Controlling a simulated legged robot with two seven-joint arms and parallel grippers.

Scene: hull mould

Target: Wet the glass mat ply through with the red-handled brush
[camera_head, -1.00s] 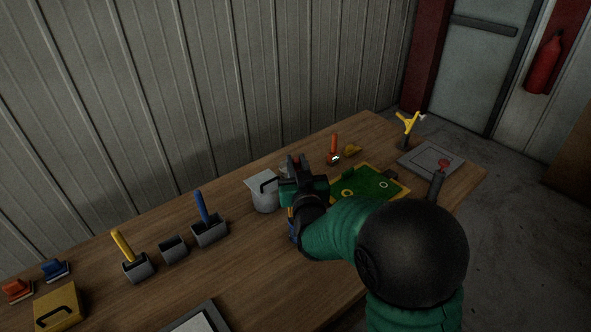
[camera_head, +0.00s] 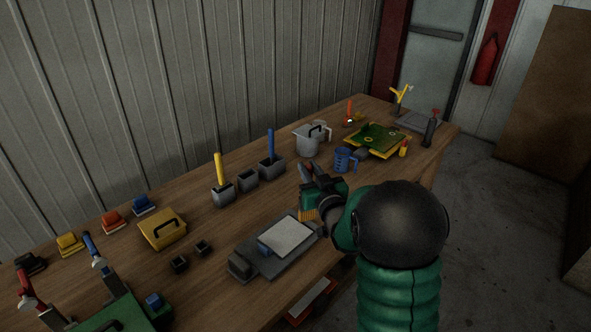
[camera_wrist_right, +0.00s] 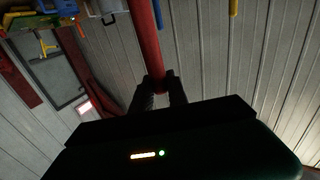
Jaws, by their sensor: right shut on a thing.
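My right gripper (camera_head: 315,180) is shut on the red-handled brush. In the right wrist view its two dark fingers (camera_wrist_right: 161,88) close around the red handle (camera_wrist_right: 145,35). In the head view the tan bristles (camera_head: 308,214) show below the gripper, near the right end of a grey plate. The glass mat ply (camera_head: 288,238) looks like the pale sheet lying flat on that grey plate (camera_head: 258,263). I cannot tell whether the bristles touch the plate. My left gripper is not in view.
A blue jug (camera_head: 342,160) and a grey pot (camera_head: 306,142) stand beyond the gripper. Holders with a yellow handle (camera_head: 219,172) and a blue handle (camera_head: 270,146) stand behind the plate. A yellow box (camera_head: 162,232) is left.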

